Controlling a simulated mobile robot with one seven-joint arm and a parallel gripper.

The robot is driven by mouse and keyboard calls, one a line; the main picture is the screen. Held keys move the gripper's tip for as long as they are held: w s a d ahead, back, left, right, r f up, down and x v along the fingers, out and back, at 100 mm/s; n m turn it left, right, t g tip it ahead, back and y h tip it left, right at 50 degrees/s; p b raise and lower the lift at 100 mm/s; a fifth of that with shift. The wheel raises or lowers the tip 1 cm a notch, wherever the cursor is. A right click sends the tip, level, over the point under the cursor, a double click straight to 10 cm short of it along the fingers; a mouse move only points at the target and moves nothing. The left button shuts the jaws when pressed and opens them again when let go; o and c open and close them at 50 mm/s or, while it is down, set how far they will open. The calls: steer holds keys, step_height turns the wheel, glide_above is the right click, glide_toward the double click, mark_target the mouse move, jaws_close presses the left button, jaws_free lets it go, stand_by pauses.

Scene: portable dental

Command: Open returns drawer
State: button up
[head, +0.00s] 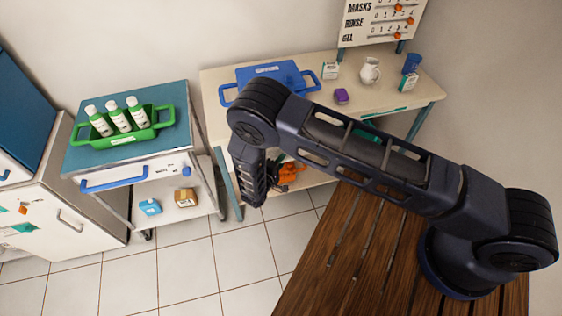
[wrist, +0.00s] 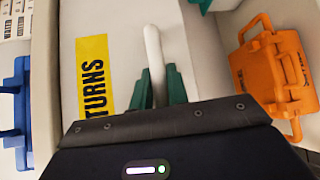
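The returns drawer front (wrist: 120,25) is pale and carries a yellow label (wrist: 93,75) on which "TURNS" is readable. A white bar handle (wrist: 153,45) stands out from the front, to the right of the label. My gripper (wrist: 160,78) has its two green fingers on either side of the handle, close against it with little gap, and looks shut on it. In the head view my arm hides the drawer front and the handle. I cannot tell whether the drawer is at all open.
The cream table (head: 425,92) bears a blue tray (head: 270,72), a jug (head: 370,71) and small boxes. An orange carrier (wrist: 275,72) is right of the drawer. A cart with a green caddy (head: 158,130) stands left. Tiled floor (head: 240,255) is clear in front.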

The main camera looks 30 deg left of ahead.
jaws_close()
steer(key=s+d, duration=1.7)
steer(key=o, duration=0.7)
jaws_free()
steer(key=shift+s, duration=0.1)
steer(key=s+r, duration=0.1)
steer(key=s, duration=0.9)
steer(key=shift+s+r, duration=0.25)
steer(key=shift+a, duration=0.1)
